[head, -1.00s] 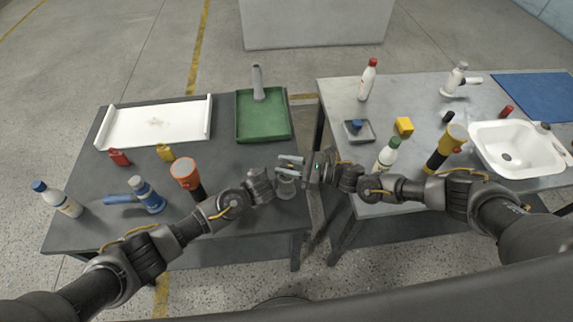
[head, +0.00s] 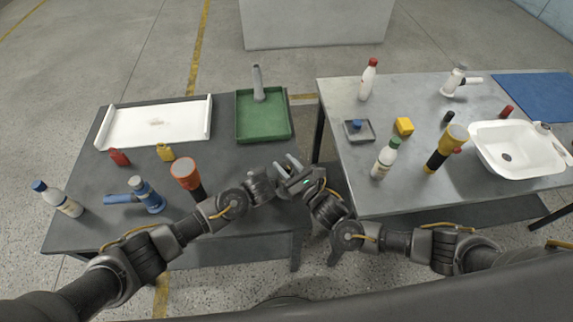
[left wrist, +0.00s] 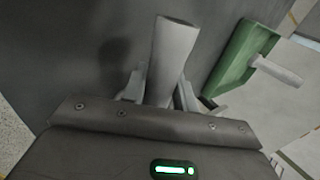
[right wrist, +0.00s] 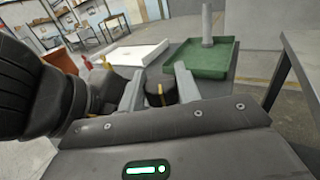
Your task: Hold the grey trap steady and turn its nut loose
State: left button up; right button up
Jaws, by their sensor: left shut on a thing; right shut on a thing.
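The grey trap shows in the left wrist view as a light grey tube (left wrist: 172,55) rising between the fingers of my left gripper (left wrist: 160,95), which is shut on it. In the head view, my right gripper (head: 287,164) hides most of the trap and the left fingertips, near the right edge of the left table. In the right wrist view, a dark rounded piece with a yellow mark, apparently the nut (right wrist: 160,95), sits between the fingers of my right gripper (right wrist: 158,85), which is shut on it. The two grippers are very close together.

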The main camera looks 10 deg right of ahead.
jog(key=shift+m+t+h, duration=0.5)
jog(key=shift+h, duration=0.3)
jog(key=o, duration=1)
jog(key=shift+c, duration=0.2)
jog(key=v, duration=1.2)
jog(key=shift+r, duration=0.1)
